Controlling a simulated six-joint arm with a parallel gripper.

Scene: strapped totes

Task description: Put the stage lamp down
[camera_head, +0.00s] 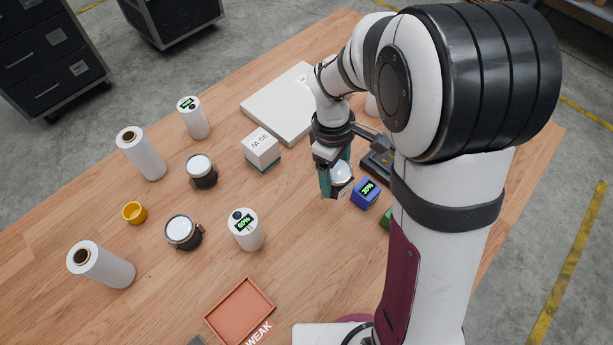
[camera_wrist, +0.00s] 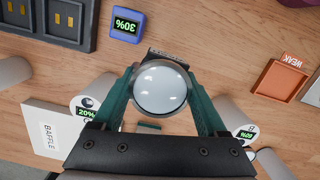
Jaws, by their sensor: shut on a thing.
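The stage lamp (camera_head: 342,173) has a pale round lens and a dark body. It is between the teal fingers of my gripper (camera_head: 335,180), which is shut on it. In the wrist view the lamp's glossy lens (camera_wrist: 160,88) faces the camera between the two fingers of my gripper (camera_wrist: 160,76). The lamp is over the wooden table, left of a blue cube (camera_head: 366,193) reading 30%. I cannot tell whether its base touches the table. Two similar lamps stand at the left, one upper (camera_head: 202,171) and one lower (camera_head: 184,233).
A white box (camera_head: 262,150) and a white panel (camera_head: 278,108) lie up-left of the gripper. A dark two-slot holder (camera_wrist: 66,20) is beside the blue cube. An orange tray (camera_head: 240,312) marked WEAK is at the front. White cylinders, including one reading 60% (camera_head: 246,230), stand left.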

